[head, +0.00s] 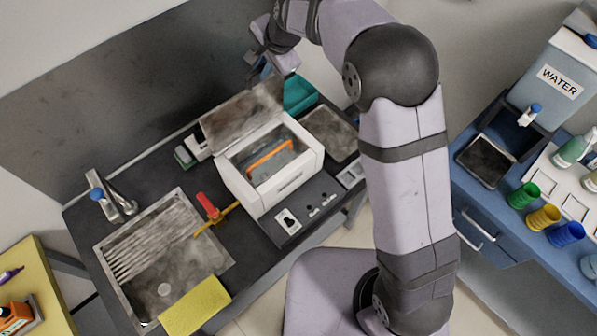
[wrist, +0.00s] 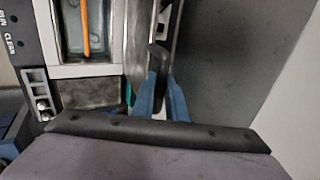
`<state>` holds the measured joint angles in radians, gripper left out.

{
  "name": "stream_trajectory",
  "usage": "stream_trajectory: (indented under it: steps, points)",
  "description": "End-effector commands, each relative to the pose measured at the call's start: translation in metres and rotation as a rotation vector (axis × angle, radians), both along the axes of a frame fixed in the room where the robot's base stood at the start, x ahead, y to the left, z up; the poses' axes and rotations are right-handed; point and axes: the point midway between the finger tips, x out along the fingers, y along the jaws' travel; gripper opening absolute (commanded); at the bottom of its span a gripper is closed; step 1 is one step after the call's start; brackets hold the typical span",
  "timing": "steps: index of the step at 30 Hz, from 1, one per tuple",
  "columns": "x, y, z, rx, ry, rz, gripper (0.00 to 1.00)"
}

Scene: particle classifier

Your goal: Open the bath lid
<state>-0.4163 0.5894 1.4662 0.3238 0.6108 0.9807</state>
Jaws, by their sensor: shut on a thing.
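The white bath (head: 268,165) stands on the dark counter with its top open, an orange-edged rack (head: 270,158) inside. Its grey metal lid (head: 240,112) is raised and tilted up at the back edge of the bath. My gripper (head: 262,72) is at the upper right of the lid, partly hidden by my arm. In the wrist view its blue fingers (wrist: 167,98) are shut on a dark handle (wrist: 160,55) beside the lid (wrist: 138,45), which appears nearly edge-on. The bath's opening (wrist: 85,30) shows at the left there.
A sink (head: 165,255) with a tap, a yellow sponge (head: 195,305) and a red-handled tool (head: 208,206) lie to the left. A teal container (head: 299,94) stands behind the bath. The grey wall (head: 110,100) is close behind the lid.

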Motion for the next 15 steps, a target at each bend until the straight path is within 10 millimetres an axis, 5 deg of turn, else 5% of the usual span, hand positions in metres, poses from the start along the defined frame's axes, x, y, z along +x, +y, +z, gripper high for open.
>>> stream_trajectory:
  steps: [15]
  points:
    - [0.019,0.020,0.001,0.028,-0.031,0.001,0.02]
